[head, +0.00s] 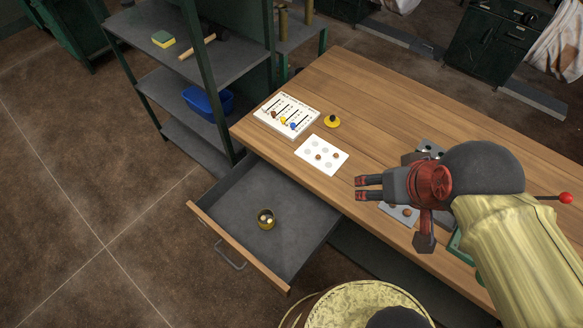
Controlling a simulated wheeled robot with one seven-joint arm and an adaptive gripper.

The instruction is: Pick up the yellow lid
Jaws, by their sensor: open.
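The yellow lid (332,121) is a small round disc with a dark knob on top. It lies on the wooden table (385,98), to the right of a white board with coloured pieces. My gripper (358,189) is open and empty, with its fingers pointing left above the table's front part. It is apart from the lid, lower and to the right of it in the picture. The lid is in full view.
A white card with round spots (322,155) and the white board (286,115) lie near the lid. A shelf rack (200,62) stands behind left. Grey plates lie beneath my arm.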

